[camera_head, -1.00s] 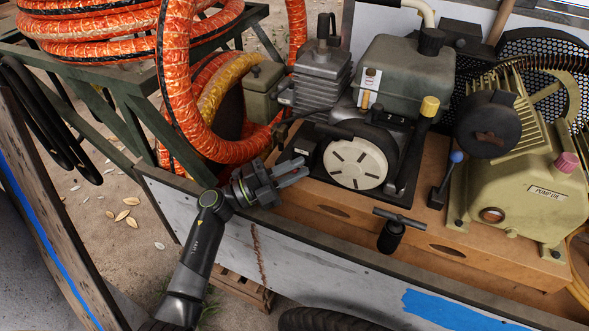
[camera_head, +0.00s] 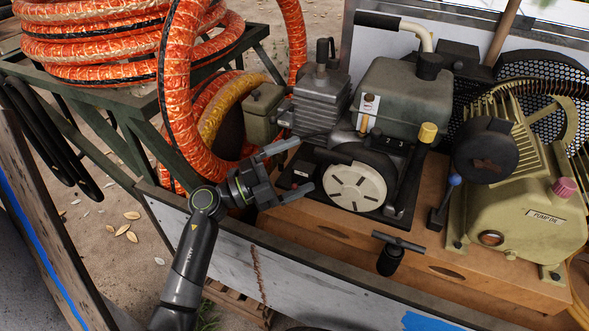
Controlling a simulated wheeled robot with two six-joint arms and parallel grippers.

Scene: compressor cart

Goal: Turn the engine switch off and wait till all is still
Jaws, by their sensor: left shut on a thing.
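The engine (camera_head: 405,95) has a grey tank and a cream recoil disc (camera_head: 354,187), and it sits on the wooden deck of the cart. At the left of the disc is a small dark switch box (camera_head: 296,173) with a pale and red mark on it. My left gripper (camera_head: 304,165) reaches in from the left, with one finger behind the box and one in front of it. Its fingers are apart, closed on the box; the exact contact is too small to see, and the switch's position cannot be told. My right gripper is not in view.
Orange hose coils (camera_head: 95,45) on a green rack stand at the left, one loop close behind my left gripper. A T-handle (camera_head: 396,252) stands at the front edge of the deck. The olive pump (camera_head: 520,220) and a blue-knobbed lever (camera_head: 445,200) are at the right.

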